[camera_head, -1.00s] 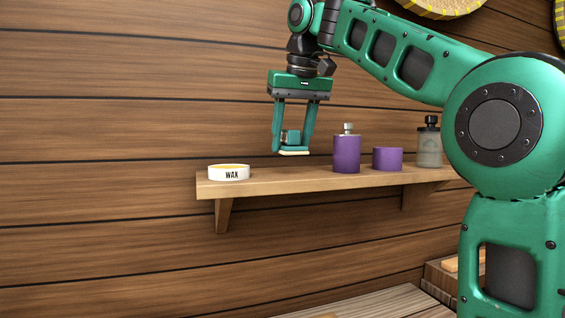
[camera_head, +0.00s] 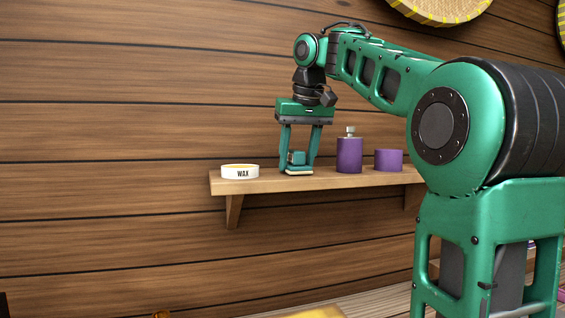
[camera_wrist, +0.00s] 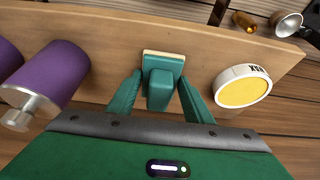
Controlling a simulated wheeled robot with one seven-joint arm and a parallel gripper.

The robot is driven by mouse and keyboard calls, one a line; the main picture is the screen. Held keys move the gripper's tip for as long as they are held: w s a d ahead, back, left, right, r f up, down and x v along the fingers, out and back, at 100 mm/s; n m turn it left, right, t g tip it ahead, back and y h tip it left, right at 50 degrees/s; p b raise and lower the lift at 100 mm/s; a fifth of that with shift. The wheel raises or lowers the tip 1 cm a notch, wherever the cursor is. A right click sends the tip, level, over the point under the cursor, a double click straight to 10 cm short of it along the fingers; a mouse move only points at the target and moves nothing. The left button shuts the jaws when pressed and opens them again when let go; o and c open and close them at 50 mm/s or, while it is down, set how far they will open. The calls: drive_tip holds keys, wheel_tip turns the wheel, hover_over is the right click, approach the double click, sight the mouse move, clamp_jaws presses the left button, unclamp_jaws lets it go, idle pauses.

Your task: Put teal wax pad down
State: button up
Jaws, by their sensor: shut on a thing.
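The teal wax pad (camera_head: 297,158) has a teal grip block on top and a pale cream pad underneath. My gripper (camera_head: 298,168) is shut on its block and points straight down at the wooden shelf (camera_head: 262,186). The pad's pale base is at the shelf top, between the wax tin and the purple flask; I cannot tell for sure whether it touches. In the wrist view the pad (camera_wrist: 162,85) sits between both fingers, over the shelf board. The white wax tin (camera_head: 240,172) with yellow wax stands at the shelf's left end.
A purple flask with a metal cap (camera_head: 349,154) and a short purple container (camera_head: 388,160) stand on the shelf right of my gripper. The wrist view also shows a metal lamp-like thing (camera_wrist: 287,24) and a small amber object (camera_wrist: 244,21) beyond the shelf edge.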

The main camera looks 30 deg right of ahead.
drive_tip(key=shift+s+f, duration=0.1)
drive_tip(key=shift+f, duration=0.05)
idle(0.6)
drive_tip(key=o, duration=1.2)
drive_tip(key=shift+f, duration=0.1)
drive_tip(key=v, duration=1.1)
drive_tip(key=shift+w, duration=0.2)
